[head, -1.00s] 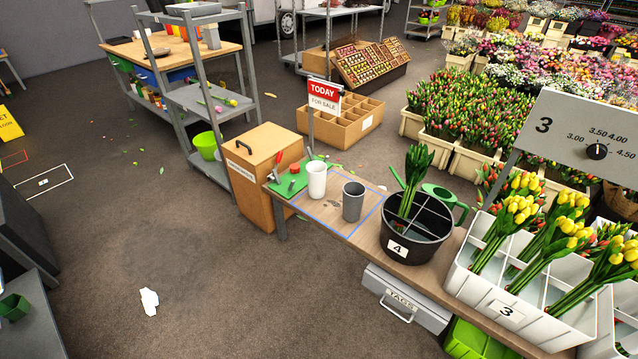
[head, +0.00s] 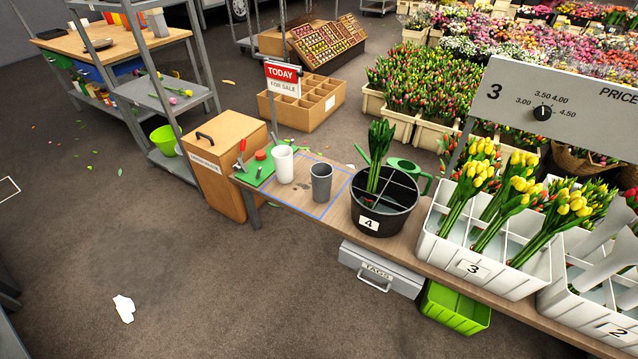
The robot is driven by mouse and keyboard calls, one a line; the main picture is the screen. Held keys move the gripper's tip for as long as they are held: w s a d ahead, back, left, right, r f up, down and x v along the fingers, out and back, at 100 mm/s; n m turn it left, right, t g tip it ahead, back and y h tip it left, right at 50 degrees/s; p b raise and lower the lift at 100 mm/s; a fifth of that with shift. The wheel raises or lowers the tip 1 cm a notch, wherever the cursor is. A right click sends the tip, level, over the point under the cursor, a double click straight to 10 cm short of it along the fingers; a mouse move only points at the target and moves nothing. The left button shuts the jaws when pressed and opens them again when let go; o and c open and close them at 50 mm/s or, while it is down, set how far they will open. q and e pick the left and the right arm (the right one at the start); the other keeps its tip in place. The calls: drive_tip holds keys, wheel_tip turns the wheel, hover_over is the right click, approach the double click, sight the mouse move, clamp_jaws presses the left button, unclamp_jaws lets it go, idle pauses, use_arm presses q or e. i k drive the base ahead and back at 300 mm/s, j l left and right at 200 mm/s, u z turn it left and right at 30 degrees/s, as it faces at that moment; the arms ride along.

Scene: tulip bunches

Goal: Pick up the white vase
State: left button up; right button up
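The white vase (head: 283,165) stands upright on the wooden bench, at the right edge of a green mat (head: 258,180). A grey vase (head: 320,183) stands just right of it, inside a blue outlined rectangle (head: 333,207) on the bench top. The two vases look close but apart. Neither of my grippers is in view, and nothing touches the white vase.
A black divided bucket (head: 376,215) marked 4, holding a green bunch, stands right of the vases. A green watering can (head: 410,172) is behind it. A white crate (head: 480,268) of yellow tulips is further right. A TODAY sign (head: 283,78) rises behind the white vase. Open floor lies in front.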

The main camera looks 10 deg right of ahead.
sight(282, 154)
drive_tip(key=i+j+u, duration=0.15)
drive_tip(key=i+j, duration=0.15)
drive_tip(key=i, duration=0.35)
drive_tip(key=i+j+u, duration=0.2)
drive_tip(key=i, duration=0.45)
drive_tip(key=i+j+u, duration=0.15)
drive_tip(key=i, duration=0.5)
